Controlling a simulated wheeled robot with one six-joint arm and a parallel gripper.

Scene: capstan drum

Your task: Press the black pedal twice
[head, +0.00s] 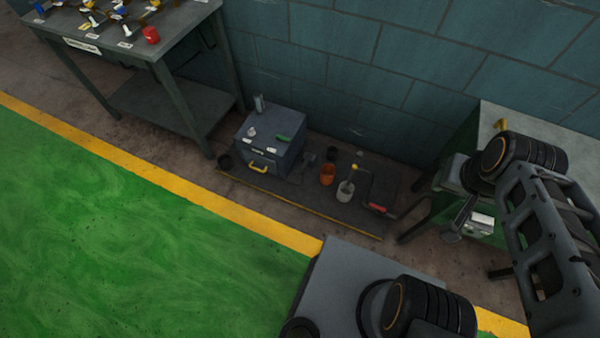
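I cannot clearly make out a black pedal. A small dark flat piece (308,157) on a thin stem stands just right of the grey box, and a small black round thing (225,162) sits at the box's left; I cannot tell whether either is the pedal. My gripper (454,232) hangs at the right, in front of the green bench, well to the right of both. It is small and dark here, and the gap between its fingers does not show clearly. I see nothing held in it.
A grey box (262,155) with a yellow handle, an orange cup (328,175), a pale cup (345,191) and a red-handled crank (378,208) stand on a dark low platform (300,197) by the wall. A table (160,95) is left, a green bench (540,115) right. Green floor is clear.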

